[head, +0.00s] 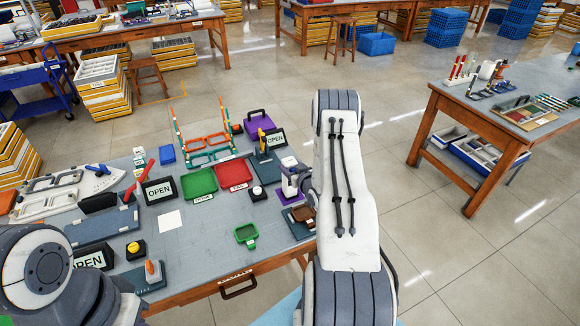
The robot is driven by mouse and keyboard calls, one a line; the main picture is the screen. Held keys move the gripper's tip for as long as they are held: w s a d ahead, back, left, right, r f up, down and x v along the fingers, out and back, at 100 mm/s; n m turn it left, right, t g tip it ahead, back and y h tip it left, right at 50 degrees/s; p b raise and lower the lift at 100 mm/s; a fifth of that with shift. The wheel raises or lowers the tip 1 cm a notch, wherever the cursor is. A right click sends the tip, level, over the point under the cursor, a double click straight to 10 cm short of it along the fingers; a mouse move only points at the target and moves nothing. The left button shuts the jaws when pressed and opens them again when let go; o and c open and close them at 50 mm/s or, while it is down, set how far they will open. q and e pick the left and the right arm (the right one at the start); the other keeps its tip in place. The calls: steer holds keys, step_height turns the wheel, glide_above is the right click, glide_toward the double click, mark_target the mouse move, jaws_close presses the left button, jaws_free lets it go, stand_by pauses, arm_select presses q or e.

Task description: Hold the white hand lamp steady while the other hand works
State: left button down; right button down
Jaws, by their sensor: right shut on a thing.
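My right gripper (292,181) is at the right end of the workbench (205,262), partly hidden by my own right arm. It is shut on a small white thing, which looks like the white hand lamp (288,162). The lamp's shape is hard to make out at this size, and I cannot tell whether it touches the bench. My left arm is at the lower left, and its gripper cannot be made out.
A green tray (199,184) and a red tray (233,175) lie mid-bench. OPEN signs (159,190) stand around. Bare bench lies at the front centre.

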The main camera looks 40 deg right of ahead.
steer(key=shift+c, duration=0.4)
jaws_free()
steer(key=v, duration=1.2)
steer(key=shift+w+a, duration=0.1)
steer(key=shift+a, duration=0.05)
